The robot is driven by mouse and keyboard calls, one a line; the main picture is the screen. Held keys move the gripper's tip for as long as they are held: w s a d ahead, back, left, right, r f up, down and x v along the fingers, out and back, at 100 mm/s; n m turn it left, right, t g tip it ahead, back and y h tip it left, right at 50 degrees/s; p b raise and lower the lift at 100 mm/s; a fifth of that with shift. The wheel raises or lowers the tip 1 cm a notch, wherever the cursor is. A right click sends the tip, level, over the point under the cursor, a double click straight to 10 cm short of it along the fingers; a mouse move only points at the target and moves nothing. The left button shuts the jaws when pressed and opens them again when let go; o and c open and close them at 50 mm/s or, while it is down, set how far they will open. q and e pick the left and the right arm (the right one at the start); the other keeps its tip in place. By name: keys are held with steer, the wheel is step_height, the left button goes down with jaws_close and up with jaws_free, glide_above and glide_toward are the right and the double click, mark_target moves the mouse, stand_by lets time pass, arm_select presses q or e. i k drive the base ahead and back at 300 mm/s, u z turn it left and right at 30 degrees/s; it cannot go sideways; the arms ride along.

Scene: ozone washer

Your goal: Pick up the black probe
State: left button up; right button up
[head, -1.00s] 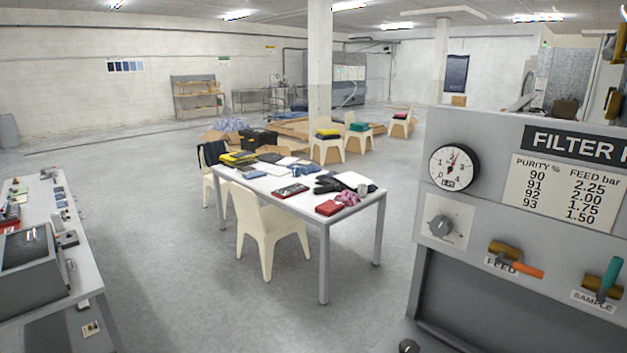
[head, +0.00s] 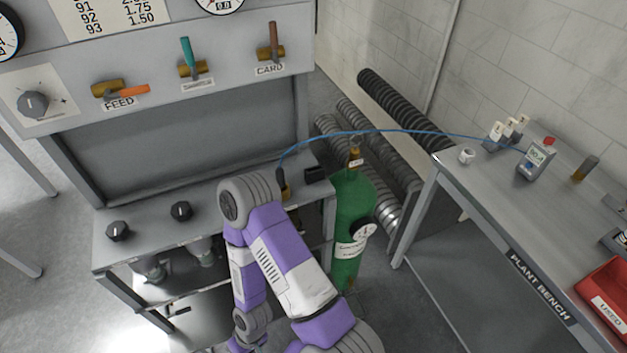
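A thin blue cable (head: 385,131) arcs from a small grey meter (head: 537,162) on the plant bench to a dark upright piece, which looks like the black probe (head: 281,178). This piece stands at a small brass fitting (head: 286,192) on the grey machine's ledge, just right of my raised arm. It is small, and my arm partly hides the area around it. A purple and white arm of mine rises from the bottom and bends in front of the ledge. Neither of my grippers can be seen.
A green gas cylinder (head: 352,205) with a gauge stands between the machine (head: 200,90) and the plant bench (head: 480,200). Ribbed dark hoses (head: 395,110) lie behind it. A black block (head: 315,174) and black knobs (head: 181,211) are on the ledge. A red bin (head: 608,300) sits at the right.

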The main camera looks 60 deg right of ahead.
mark_target(280, 171)
steer(key=z, duration=1.05)
steer(key=k, duration=0.25)
steer(key=z, duration=0.55)
steer(key=i, duration=0.5)
